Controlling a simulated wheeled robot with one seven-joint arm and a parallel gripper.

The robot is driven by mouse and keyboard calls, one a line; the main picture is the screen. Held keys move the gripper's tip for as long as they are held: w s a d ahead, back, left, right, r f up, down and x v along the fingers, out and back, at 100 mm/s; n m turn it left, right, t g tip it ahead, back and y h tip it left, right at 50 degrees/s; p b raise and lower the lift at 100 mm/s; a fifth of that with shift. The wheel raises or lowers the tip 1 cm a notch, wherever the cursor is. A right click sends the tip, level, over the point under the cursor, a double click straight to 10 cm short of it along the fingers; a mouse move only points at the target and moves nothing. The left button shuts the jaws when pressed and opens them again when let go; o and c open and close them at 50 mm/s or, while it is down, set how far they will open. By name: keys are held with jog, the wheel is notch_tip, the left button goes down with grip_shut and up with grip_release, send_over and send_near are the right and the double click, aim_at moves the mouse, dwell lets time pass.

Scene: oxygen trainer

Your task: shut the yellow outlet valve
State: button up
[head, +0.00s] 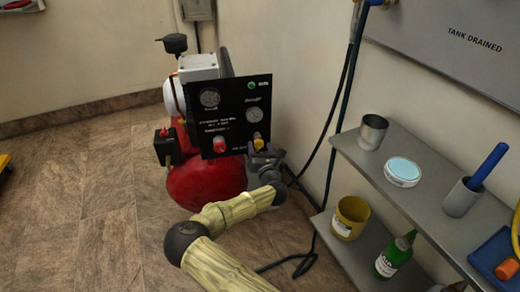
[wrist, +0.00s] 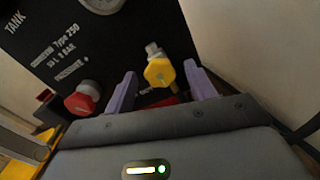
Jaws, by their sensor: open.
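The yellow outlet valve (wrist: 160,73) sits on the lower right of the black panel, with a grey metal stem above it in the wrist view. It also shows small in the head view (head: 258,143), just above my gripper. My gripper (wrist: 160,85) is open, with its two purple fingers on either side of the yellow valve. A gap shows on each side, and I cannot tell any contact. In the head view my gripper (head: 264,157) is in front of the panel's lower right corner.
A red knob (wrist: 83,98) is left of my fingers on the black panel (head: 231,114). The red tank (head: 205,185) stands below the panel. A wall and dark hoses are close on the right. A grey shelf (head: 355,157) with cups and a bottle stands right of my arm.

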jog(key=shift+w+a, duration=0.15)
jog(key=shift+w, duration=0.35)
jog(key=shift+c, duration=0.2)
jog(key=c, duration=0.9)
